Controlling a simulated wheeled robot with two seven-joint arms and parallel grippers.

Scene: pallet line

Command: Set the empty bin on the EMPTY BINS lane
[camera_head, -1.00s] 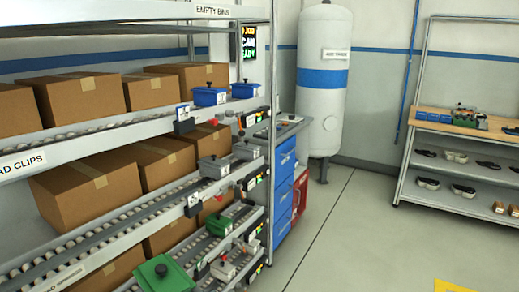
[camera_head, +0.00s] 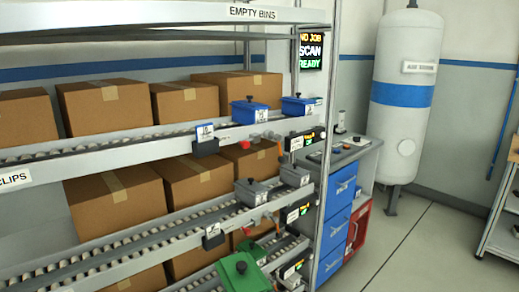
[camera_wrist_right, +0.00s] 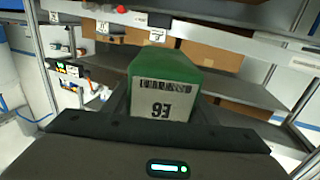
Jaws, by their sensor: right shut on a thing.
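The green bin (camera_wrist_right: 165,75) fills the middle of the right wrist view, with a pale numbered label on its near face. My right gripper (camera_wrist_right: 160,108) is shut on it, with dark fingers at its sides. The EMPTY BINS sign (camera_head: 251,13) is on the top rail of the rack, above the held bin. The surface of that lane is hidden. My left gripper is not in view.
The rack's lower roller lanes hold cardboard boxes (camera_head: 105,108), blue bins (camera_head: 249,111) and grey bins (camera_head: 250,192). A rack post (camera_head: 328,140) stands at the right end. Beyond are a blue drawer cabinet (camera_head: 338,205), a white tank (camera_head: 404,100) and open floor.

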